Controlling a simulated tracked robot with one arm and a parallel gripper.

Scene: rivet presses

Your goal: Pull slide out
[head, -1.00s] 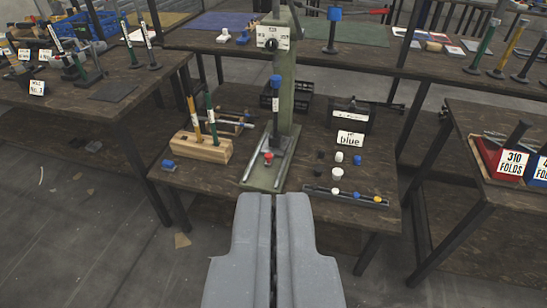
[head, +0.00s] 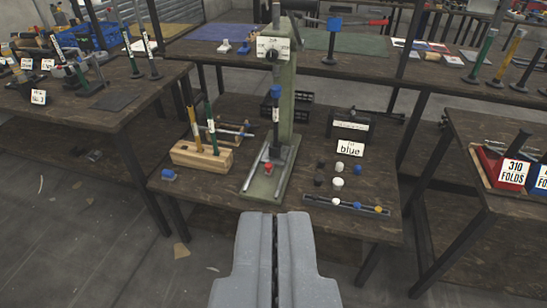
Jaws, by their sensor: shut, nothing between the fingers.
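A green rivet press (head: 285,100) stands on the middle workbench, with a white dial plate near its top and a dark, blue-topped tool (head: 276,115) upright at its column. At its foot are a slide (head: 265,176) with two pale rails and a small red knob (head: 267,168) between them. How far the slide sits in or out I cannot tell. My gripper (head: 275,216) is shut and empty, in front of the press base and apart from it.
A wooden block (head: 201,156) with upright tools stands left of the press. Right are a "blue" card (head: 349,148), several small caps and a dark strip (head: 347,205) along the front edge. Benches stand left and right; the floor at lower left is mostly clear.

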